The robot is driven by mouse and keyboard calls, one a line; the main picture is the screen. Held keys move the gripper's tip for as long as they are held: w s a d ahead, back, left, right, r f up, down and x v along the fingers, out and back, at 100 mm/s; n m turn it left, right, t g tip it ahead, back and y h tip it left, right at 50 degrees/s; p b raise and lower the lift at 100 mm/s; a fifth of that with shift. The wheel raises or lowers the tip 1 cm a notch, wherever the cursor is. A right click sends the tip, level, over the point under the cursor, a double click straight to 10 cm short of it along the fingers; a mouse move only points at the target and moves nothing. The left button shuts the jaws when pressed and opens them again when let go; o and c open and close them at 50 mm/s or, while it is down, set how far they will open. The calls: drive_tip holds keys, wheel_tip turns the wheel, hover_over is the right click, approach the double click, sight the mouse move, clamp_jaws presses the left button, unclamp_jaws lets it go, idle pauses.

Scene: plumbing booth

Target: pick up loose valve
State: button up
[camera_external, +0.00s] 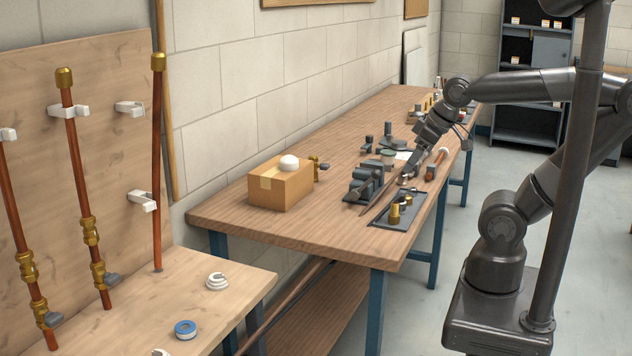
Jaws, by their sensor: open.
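A small brass valve (318,167) with a dark handle shows at the right side of a cardboard box (281,188) on the long wooden workbench (235,214). I cannot tell whether it touches the box. My gripper (412,165) is open, low over the right part of the bench, beyond the dark tray and well to the right of the brass valve. It is small and dark here, and nothing is clearly seen between its fingers. Brass fittings (395,214) stand on a dark tray (382,222) near the bench's front edge.
Dark tools and parts (364,182) crowd the bench middle, with a long thin rod beside them. A white dome-shaped item (289,162) sits on the box. At left, copper pipes (157,170) with brass valves stand against a board. The near bench end is clear.

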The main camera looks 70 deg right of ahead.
drive_tip(key=w+d+r, duration=0.2)
drive_tip(key=w+r, duration=0.1)
drive_tip(key=w, duration=0.3)
drive_tip(key=w+d+r, duration=0.2)
drive_tip(key=w, duration=0.4)
drive_tip(key=n+g, duration=0.1)
hover_over(314, 156)
drive_tip(key=s, duration=0.3)
wheel_tip(314, 156, down, 14)
drive_tip(key=x, duration=0.4)
drive_tip(key=shift+w+f, duration=0.15)
drive_tip(key=shift+f, duration=0.15)
drive_tip(key=x, duration=0.5)
drive_tip(key=shift+d+f, duration=0.25)
drive_tip(key=shift+f, duration=0.15)
drive_tip(key=shift+c, duration=0.3)
